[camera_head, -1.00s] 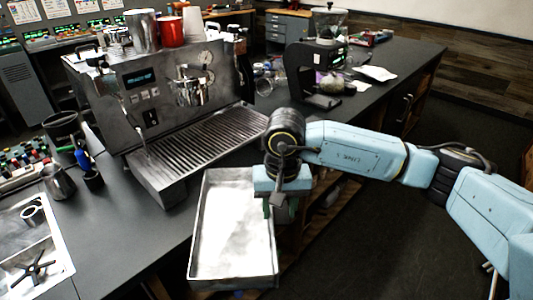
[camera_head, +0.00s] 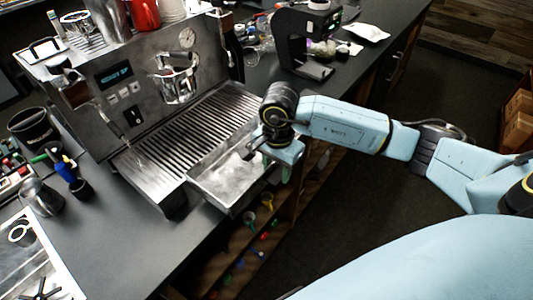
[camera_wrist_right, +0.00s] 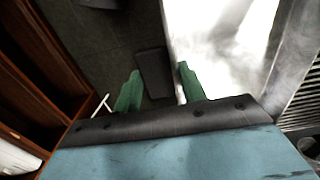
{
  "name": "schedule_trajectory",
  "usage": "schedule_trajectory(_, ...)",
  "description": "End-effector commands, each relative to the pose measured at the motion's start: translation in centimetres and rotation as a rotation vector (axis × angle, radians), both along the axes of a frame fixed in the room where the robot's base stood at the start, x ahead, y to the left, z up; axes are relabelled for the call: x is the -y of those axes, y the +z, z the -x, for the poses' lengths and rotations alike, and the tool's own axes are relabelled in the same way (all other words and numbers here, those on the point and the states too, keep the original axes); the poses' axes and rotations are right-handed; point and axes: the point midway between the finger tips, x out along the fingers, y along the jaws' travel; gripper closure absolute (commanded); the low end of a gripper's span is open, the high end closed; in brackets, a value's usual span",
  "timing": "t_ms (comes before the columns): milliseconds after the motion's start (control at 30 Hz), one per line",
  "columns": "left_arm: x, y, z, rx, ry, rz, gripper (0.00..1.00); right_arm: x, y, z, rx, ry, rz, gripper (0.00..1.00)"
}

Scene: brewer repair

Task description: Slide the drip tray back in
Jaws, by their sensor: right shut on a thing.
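The drip tray (camera_head: 228,178) is a shallow, open metal pan at the front of the brewer (camera_head: 150,80). Its far part is under the slatted grate (camera_head: 190,128), and its near part sticks out past the counter edge. My right gripper (camera_head: 285,170) is at the tray's right side, with its jaws shut on the tray's side wall. In the right wrist view the green fingers (camera_wrist_right: 159,90) stand a little apart, and the bright tray (camera_wrist_right: 215,40) lies on the right. The exact grip is partly hidden. My left gripper is not in view.
A metal pitcher (camera_head: 40,197) and a dark cup (camera_head: 32,128) stand on the counter at the left. A grinder (camera_head: 303,40) stands at the back. Open shelves (camera_head: 235,255) with small coloured items are under the counter.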

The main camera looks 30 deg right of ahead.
Motion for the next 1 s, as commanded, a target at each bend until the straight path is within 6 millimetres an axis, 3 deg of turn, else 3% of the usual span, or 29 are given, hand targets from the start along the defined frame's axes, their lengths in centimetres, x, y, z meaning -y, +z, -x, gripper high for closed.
schedule_trajectory(200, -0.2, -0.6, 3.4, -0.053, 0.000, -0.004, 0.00, 0.0, -0.5, 0.0, 0.001, 0.001, -0.001, 1.00)
schedule_trajectory(367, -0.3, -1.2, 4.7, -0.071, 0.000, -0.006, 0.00, 0.0, -1.4, 0.0, 0.000, 0.000, -0.001, 1.00)
schedule_trajectory(533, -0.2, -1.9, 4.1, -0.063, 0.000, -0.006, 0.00, 0.0, -2.6, 0.0, 0.001, 0.000, 0.000, 1.00)
schedule_trajectory(733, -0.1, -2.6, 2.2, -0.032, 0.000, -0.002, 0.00, -0.1, -3.9, 0.0, 0.001, 0.002, -0.002, 1.00)
schedule_trajectory(1000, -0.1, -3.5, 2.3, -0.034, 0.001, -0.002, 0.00, 0.0, -5.5, 0.0, 0.001, 0.002, 0.000, 1.00)
